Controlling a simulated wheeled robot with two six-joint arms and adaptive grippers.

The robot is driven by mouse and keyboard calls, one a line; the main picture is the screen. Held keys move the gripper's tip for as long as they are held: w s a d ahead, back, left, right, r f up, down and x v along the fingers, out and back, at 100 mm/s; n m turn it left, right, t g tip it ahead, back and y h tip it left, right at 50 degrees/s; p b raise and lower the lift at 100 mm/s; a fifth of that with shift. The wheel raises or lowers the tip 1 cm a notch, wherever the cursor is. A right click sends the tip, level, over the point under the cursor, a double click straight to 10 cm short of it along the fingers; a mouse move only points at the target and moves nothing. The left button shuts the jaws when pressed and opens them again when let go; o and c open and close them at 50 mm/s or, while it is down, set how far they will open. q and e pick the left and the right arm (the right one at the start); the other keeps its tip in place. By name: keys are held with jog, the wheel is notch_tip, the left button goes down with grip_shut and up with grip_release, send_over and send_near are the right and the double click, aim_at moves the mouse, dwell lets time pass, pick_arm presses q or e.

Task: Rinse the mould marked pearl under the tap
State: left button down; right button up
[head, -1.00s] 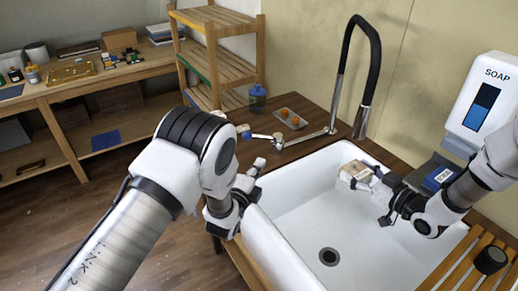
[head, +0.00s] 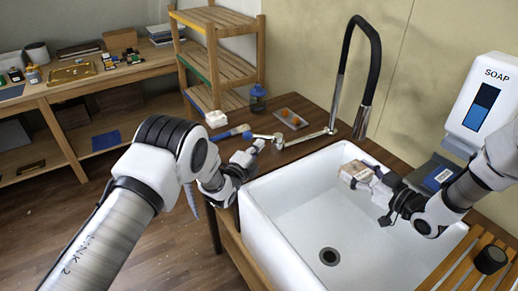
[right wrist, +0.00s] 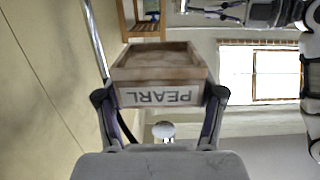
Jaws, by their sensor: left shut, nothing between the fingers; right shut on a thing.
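The mould marked pearl (head: 355,173) is a small wooden box held above the far right part of the white sink. Its PEARL label reads upside down in the right wrist view (right wrist: 160,95). My right gripper (head: 372,180) is shut on it, with a finger at each side. The tap has a black arched hose (head: 375,60) and a metal nozzle (head: 363,115), behind and above the mould. No water stream shows. My left gripper (head: 254,150) is shut and empty, close to the metal tap lever (head: 279,141) left of the sink; I cannot tell whether they touch.
The sink (head: 290,215) is empty, with a dark drain (head: 329,256). A blue-handled tool (head: 230,132), a tray with orange items (head: 291,118) and a blue bottle (head: 258,98) are behind my left gripper. A soap dispenser (head: 484,105) is on the right wall.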

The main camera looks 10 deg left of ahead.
pick_arm(q)
jog(key=shift+w+a+f+m+h, duration=0.1)
jog(key=shift+w+a+m+h, duration=0.2)
jog(key=shift+w+a+h, duration=0.15)
jog(key=shift+s, duration=0.1)
jog(key=shift+s+d, duration=0.1)
jog(key=shift+d, duration=0.1)
